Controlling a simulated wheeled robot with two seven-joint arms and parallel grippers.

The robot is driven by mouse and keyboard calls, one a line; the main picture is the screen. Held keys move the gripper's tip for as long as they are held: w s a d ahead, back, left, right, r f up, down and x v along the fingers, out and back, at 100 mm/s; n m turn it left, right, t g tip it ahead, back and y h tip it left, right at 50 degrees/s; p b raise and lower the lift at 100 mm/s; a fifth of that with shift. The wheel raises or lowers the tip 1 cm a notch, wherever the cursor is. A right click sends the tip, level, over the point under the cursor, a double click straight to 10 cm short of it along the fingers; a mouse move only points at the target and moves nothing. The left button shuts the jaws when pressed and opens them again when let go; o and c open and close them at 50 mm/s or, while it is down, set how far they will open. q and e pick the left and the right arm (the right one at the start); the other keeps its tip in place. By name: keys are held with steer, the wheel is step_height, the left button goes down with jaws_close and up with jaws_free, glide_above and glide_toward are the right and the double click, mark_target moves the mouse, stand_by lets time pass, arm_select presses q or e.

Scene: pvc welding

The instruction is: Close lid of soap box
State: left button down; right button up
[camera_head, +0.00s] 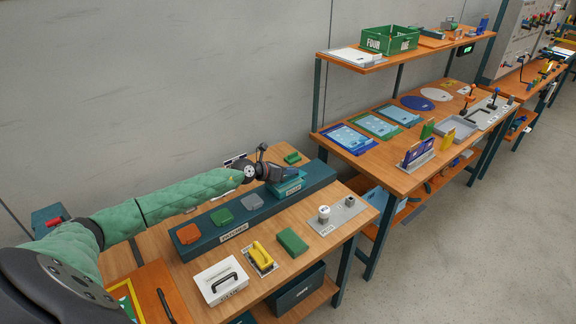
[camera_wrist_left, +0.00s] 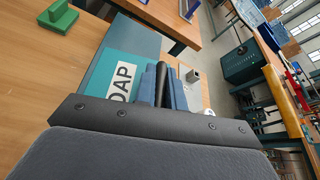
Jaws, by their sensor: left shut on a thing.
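The teal soap box (camera_head: 288,188) is at the right end of the long dark tray on the near workbench. Its white label faces the front. In the left wrist view, the teal soap box (camera_wrist_left: 118,62) shows close up with part of its lettering. My left gripper (camera_head: 290,175) is right at the top of the soap box, its fingers shut. In the left wrist view, the left gripper's fingers (camera_wrist_left: 165,88) are close together at the box's lid, against the label's side. The fingers hide the gripped part and how far the lid is open. My right gripper is not in view.
The dark tray (camera_head: 181,233) also holds orange, green and grey pieces. A green block (camera_head: 292,158) lies behind it. A second bench stands to the right.

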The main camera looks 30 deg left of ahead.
arm_select(q)
steer(key=shift+s+d+f, duration=0.15)
steer(key=shift+d+f, duration=0.1)
steer(key=shift+f, duration=0.3)
steer(key=shift+s+d+f, duration=0.15)
steer(key=shift+d+f, duration=0.1)
steer(key=shift+f, duration=0.25)
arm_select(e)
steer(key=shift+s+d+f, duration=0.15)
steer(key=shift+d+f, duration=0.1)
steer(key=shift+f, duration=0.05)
arm_select(q)
steer(key=shift+d+f, duration=0.1)
steer(key=shift+f, duration=0.05)
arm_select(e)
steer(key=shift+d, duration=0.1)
arm_select(q)
steer(key=c, duration=1.5)
jaws_free()
steer(key=shift+w, duration=0.1)
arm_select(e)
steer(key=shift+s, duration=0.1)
